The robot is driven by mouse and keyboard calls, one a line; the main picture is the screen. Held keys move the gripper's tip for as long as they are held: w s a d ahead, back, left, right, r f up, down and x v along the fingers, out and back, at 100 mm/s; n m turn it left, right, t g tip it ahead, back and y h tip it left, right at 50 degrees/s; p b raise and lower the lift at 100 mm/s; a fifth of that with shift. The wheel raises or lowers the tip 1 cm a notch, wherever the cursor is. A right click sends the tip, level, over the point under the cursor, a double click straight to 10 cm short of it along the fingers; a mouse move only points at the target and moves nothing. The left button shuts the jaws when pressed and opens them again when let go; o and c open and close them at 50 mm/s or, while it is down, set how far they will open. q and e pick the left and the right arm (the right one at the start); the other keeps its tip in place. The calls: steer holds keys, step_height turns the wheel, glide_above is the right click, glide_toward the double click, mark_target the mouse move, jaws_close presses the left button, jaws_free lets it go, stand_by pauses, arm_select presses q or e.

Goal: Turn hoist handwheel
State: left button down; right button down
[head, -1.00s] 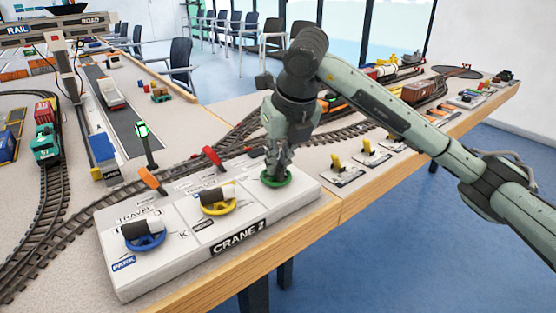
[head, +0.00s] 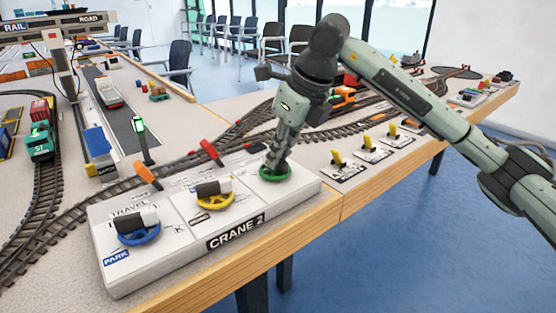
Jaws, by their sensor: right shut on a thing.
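The CRANE 2 control box (head: 150,267) stands at the table's front edge with three handwheels in a row. The green handwheel (head: 275,179) is at its right end; I take it for the hoist wheel, though its label is hidden behind my gripper. My right gripper (head: 276,163) comes down on it from above, tilted, and is shut on its middle. The yellow handwheel (head: 215,206) is in the middle and the blue handwheel (head: 138,238), by the TRAVEL label, is at the left; each has a black-and-white grip across it. My left gripper is out of view.
Orange (head: 148,176) and red (head: 211,152) levers rise behind the box. Model tracks run close behind it, with a green-lit signal post (head: 143,141). Several yellow levers (head: 338,158) stand to the right. A crane gantry (head: 62,58) is at the far left.

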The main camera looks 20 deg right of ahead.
steer(key=shift+d+n+y, duration=0.1)
steer(key=shift+n+y, duration=0.2)
steer(key=shift+n, duration=0.7)
steer(key=n, duration=0.1)
steer(key=n+g, duration=0.1)
steer(key=shift+w+d+n+y, duration=0.1)
steer(key=shift+w+n+y, duration=0.05)
steer(key=shift+n+y, duration=0.15)
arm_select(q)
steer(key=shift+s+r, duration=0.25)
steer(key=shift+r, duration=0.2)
arm_select(e)
steer(key=shift+w+r+n+g+y, duration=0.1)
steer(key=shift+n+g+y, duration=0.35)
steer(key=shift+n, duration=1.15)
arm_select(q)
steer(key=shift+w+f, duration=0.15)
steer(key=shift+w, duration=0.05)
arm_select(e)
steer(key=shift+g, duration=0.25)
steer(key=c, duration=1.6)
jaws_free()
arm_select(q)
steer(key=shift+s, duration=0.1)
arm_select(e)
steer(key=v, duration=1.2)
